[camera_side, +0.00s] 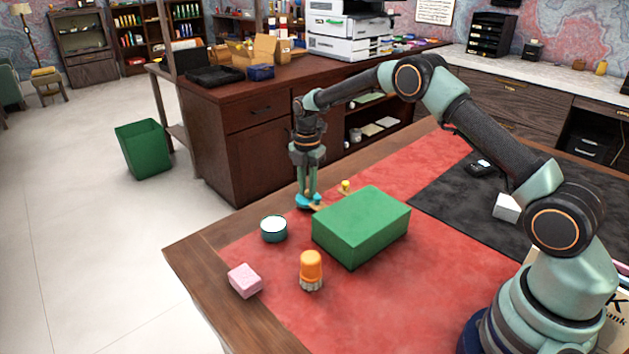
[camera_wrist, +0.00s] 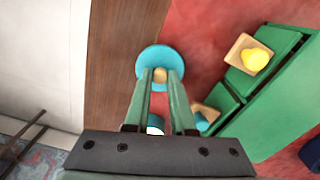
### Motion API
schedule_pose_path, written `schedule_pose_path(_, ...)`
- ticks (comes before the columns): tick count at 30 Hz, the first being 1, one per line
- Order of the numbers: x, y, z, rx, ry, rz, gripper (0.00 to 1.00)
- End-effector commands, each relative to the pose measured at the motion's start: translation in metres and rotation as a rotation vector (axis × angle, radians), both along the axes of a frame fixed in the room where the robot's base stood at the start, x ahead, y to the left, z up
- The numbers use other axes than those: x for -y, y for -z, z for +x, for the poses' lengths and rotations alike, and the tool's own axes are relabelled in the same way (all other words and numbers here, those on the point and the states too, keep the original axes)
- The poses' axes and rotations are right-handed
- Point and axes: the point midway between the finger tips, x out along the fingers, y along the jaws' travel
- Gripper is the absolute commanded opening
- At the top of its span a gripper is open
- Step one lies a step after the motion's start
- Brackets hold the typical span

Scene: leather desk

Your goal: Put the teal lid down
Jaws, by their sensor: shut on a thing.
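The teal lid (camera_side: 306,203) is a round disc with a small wooden knob. In the wrist view the lid (camera_wrist: 147,60) spans the border between the brown desk rim and the red mat. My gripper (camera_side: 308,194) points straight down and is shut on the lid's knob. In the wrist view the fingertips (camera_wrist: 160,78) sit on both sides of that knob. The lid looks level and low over the desk; I cannot tell whether it touches the surface. A round teal container with a white top (camera_side: 273,229) stands in front of it.
A big green box (camera_side: 361,226) stands close by on the red mat (camera_side: 400,305). A wooden square with a yellow knob (camera_wrist: 255,59) is beside it, and another with a teal knob (camera_wrist: 202,121). An orange-capped jar (camera_side: 311,271) and a pink block (camera_side: 245,281) stand nearer the front.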

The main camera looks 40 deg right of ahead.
Motion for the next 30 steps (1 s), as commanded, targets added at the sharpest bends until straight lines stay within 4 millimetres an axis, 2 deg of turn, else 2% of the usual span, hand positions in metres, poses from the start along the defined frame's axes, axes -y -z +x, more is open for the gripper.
schedule_pose_path(1,0.000,0.009,-0.001,-0.003,0.000,0.000,0.00)
schedule_pose_path(4,0.000,0.021,0.000,-0.001,0.000,0.000,0.00)
schedule_pose_path(16,0.000,0.025,0.000,0.000,0.000,0.000,0.00)
schedule_pose_path(17,0.000,0.025,0.000,0.001,0.000,0.000,0.30)
schedule_pose_path(18,0.000,0.025,0.000,0.001,0.000,0.000,0.46)
schedule_pose_path(19,0.000,0.025,0.000,0.001,0.000,0.000,0.53)
schedule_pose_path(30,0.000,0.022,0.000,0.001,0.000,0.000,0.53)
